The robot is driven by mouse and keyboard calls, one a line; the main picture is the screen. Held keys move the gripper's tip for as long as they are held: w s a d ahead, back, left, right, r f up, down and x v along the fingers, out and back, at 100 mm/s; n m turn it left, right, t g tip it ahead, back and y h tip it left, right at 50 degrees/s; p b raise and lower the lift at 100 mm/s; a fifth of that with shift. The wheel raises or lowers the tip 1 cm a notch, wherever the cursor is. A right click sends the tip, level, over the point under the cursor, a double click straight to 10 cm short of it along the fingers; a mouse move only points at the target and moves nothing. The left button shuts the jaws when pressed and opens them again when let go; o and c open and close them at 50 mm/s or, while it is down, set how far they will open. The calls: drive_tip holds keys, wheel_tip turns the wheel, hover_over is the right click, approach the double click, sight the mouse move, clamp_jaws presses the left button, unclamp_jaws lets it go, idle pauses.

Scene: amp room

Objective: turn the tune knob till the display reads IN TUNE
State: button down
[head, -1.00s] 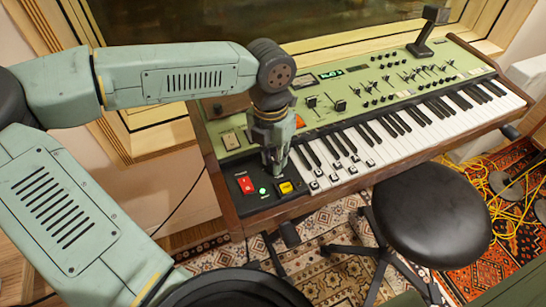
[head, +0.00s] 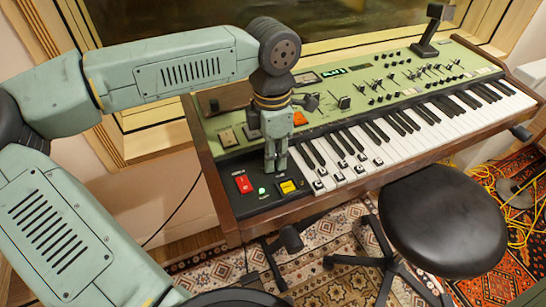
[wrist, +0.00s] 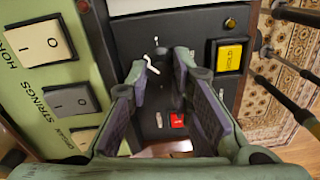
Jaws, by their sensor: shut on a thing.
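My gripper (head: 277,168) points down onto the black panel (head: 223,172) at the keyboard's left end. In the wrist view, my gripper's fingers (wrist: 160,68) are on either side of a dark part with a white mark, which I take to be the tune knob (wrist: 152,66). They are shut on it; its edges blend into the dark panel. In the head view the fingers hide the knob. The display (head: 333,71) on the green top panel glows green, but its text is too small to read.
A yellow button (head: 288,187), a red switch (head: 243,184) and a lit green lamp (head: 262,191) sit close around the fingers. White and black keys (head: 345,160) lie to the right. A black stool (head: 440,220) stands in front.

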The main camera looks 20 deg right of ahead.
drive_tip(key=shift+m, duration=0.5)
drive_tip(key=c, duration=1.4)
unclamp_jaws()
drive_tip(key=shift+c, duration=0.2)
drive_tip(key=shift+r, duration=0.1)
wheel_tip(320, 180, up, 12)
drive_tip(key=shift+w, duration=0.2)
